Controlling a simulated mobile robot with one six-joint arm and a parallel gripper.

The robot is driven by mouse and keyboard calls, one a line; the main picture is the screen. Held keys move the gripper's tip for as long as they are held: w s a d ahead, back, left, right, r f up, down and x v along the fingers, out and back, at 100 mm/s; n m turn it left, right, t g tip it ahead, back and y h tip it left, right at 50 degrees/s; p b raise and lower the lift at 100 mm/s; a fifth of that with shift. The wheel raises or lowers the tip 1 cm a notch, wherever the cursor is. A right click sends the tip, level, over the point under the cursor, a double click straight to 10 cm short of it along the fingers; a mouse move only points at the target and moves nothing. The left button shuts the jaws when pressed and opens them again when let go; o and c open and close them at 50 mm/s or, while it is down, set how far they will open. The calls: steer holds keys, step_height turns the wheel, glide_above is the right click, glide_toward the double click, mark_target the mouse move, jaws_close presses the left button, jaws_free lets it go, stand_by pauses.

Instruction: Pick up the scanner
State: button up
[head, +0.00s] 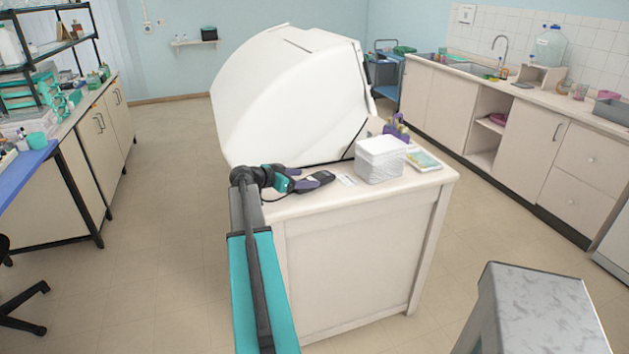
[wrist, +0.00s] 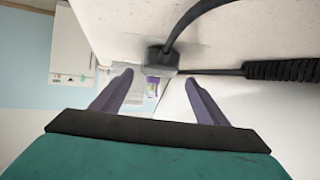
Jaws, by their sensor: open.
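The scanner (head: 320,179) is a dark handheld device lying on the pale cabinet top (head: 262,210) near its left front edge. A black cable hangs in a loop at its near end. My gripper (head: 303,180) is open, low over the cabinet top at the scanner's near end. In the wrist view, a dark grey block with a cable (wrist: 160,60), seemingly the scanner's end, shows ahead, between the two purple fingers (wrist: 158,85) or just beyond their tips. I cannot tell whether the fingers touch it. Most of the scanner's body is hidden there.
A large white hooded machine (head: 290,95) stands behind the scanner. Floor left of the cabinet is clear.

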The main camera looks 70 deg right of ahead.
mark_target(315, 178)
steer(key=shift+s+d+f, duration=0.2)
steer(key=shift+s+d, duration=0.05)
steer(key=shift+d, duration=0.1)
steer(key=shift+s+d, duration=0.1)
steer(key=shift+s+d+f+p, duration=0.2)
steer(key=shift+s+d+p, duration=0.4)
steer(key=shift+d+p, duration=0.25)
steer(key=shift+p+x, duration=0.6)
steer(key=shift+x, duration=0.85)
steer(key=shift+s+a+f, duration=0.1)
steer(key=shift+a+f, duration=0.05)
steer(key=shift+c, duration=0.4)
steer(key=c, duration=1.2)
steer(key=shift+r+b, duration=1.6)
steer(key=shift+r, duration=3.45)
